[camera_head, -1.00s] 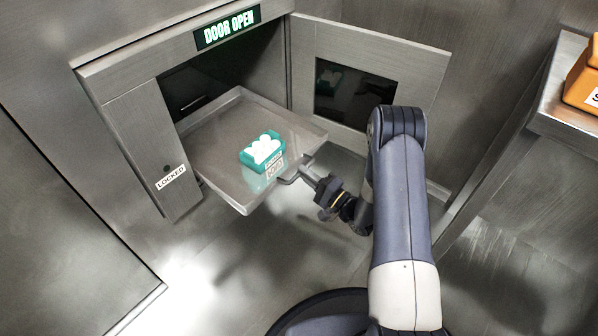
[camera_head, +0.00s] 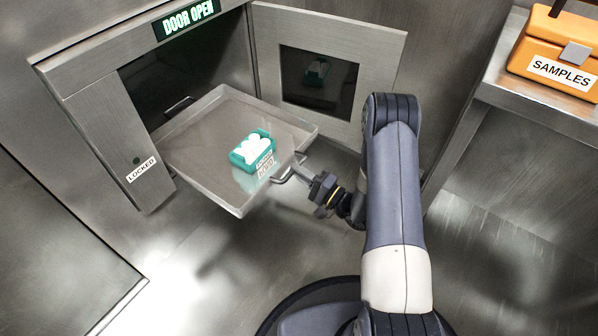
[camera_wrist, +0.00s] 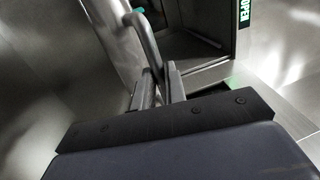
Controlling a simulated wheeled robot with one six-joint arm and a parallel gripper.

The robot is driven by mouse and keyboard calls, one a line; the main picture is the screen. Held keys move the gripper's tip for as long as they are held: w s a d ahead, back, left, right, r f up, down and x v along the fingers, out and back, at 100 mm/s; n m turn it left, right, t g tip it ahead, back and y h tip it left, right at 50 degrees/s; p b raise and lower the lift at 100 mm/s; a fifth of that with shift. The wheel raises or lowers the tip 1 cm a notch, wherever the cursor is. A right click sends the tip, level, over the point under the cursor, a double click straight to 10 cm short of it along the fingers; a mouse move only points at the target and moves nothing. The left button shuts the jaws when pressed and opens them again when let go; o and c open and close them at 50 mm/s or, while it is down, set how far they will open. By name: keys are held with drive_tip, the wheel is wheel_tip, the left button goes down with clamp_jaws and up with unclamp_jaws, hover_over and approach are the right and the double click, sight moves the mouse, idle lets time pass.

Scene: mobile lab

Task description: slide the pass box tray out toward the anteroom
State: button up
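The steel pass box tray (camera_head: 200,165) sticks well out of the open pass box (camera_head: 95,100) in the head view. A teal box (camera_head: 240,158) with white round-topped items and a label stands on it. My gripper (camera_head: 301,174) is at the tray's front handle (camera_head: 283,179). In the wrist view the bent handle bar (camera_wrist: 148,42) runs down between the two fingers of my gripper (camera_wrist: 159,84), which look closed on it. Part of the grip is hidden by the fingers. A second handle (camera_head: 178,104) shows at the tray's far edge.
The pass box door (camera_head: 380,42) with a dark window stands open behind my arm. A sign (camera_head: 188,18) reads DOOR OPEN, and a label (camera_head: 141,169) reads LOCKED. An orange SAMPLES case (camera_head: 525,48) sits on a steel bench (camera_head: 500,88) at right. The floor at front left is clear.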

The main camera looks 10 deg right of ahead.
drive_tip(key=o, duration=0.5)
drive_tip(key=shift+c, duration=0.2)
drive_tip(key=p+v, duration=0.2)
drive_tip(key=v, duration=0.8)
drive_tip(key=shift+s+d+p, duration=0.3)
drive_tip(key=shift+f, duration=0.1)
drive_tip(key=b+x, duration=0.2)
drive_tip(key=x, duration=0.9)
drive_tip(key=shift+w+a+b, duration=0.2)
drive_tip(key=shift+w+b, duration=0.1)
